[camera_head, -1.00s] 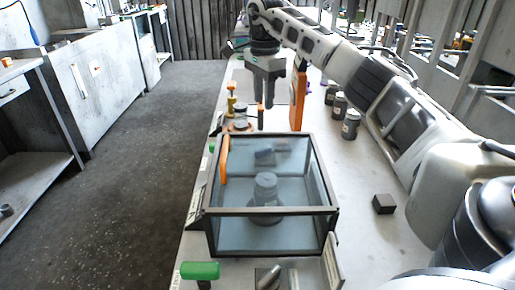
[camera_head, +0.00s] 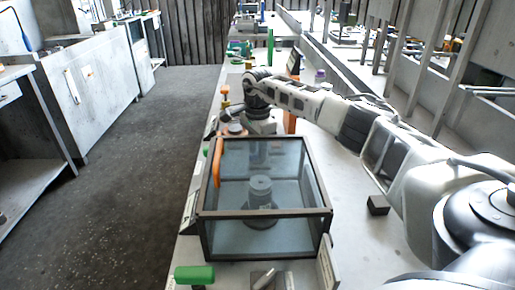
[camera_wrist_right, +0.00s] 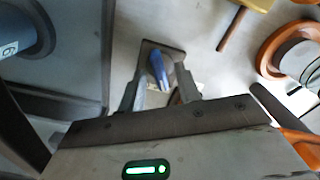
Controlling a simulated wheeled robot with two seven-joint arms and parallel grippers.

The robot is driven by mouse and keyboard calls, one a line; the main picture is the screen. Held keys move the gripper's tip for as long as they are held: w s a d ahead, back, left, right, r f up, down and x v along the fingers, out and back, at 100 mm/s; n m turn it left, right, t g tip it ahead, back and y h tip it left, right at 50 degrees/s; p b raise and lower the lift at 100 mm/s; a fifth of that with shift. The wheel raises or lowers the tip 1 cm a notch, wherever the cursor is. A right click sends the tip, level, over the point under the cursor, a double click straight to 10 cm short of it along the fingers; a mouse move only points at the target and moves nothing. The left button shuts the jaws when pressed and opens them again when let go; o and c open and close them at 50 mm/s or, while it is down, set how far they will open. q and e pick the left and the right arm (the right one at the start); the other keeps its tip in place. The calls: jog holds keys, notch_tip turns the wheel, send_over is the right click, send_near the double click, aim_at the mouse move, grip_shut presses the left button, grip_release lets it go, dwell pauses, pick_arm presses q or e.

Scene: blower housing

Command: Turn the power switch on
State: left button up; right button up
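The switch, a blue knob (camera_wrist_right: 158,70) on a small dark plate, shows in the right wrist view, between and just beyond my gripper's fingers. I take it to be the power switch. My right gripper (camera_wrist_right: 159,88) is open, with one finger on each side of the knob; I cannot tell if they touch it. In the head view my right wrist (camera_head: 262,122) is low behind the glass-sided box (camera_head: 265,212), and the fingertips and the knob are hidden there. My left gripper is not in view.
An orange upright (camera_head: 290,120) stands right of the wrist. Orange and yellow parts (camera_wrist_right: 285,45) lie right of the knob in the wrist view. A dark block (camera_head: 377,205) and a green handle (camera_head: 194,274) are on the table.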

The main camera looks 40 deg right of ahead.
grip_shut()
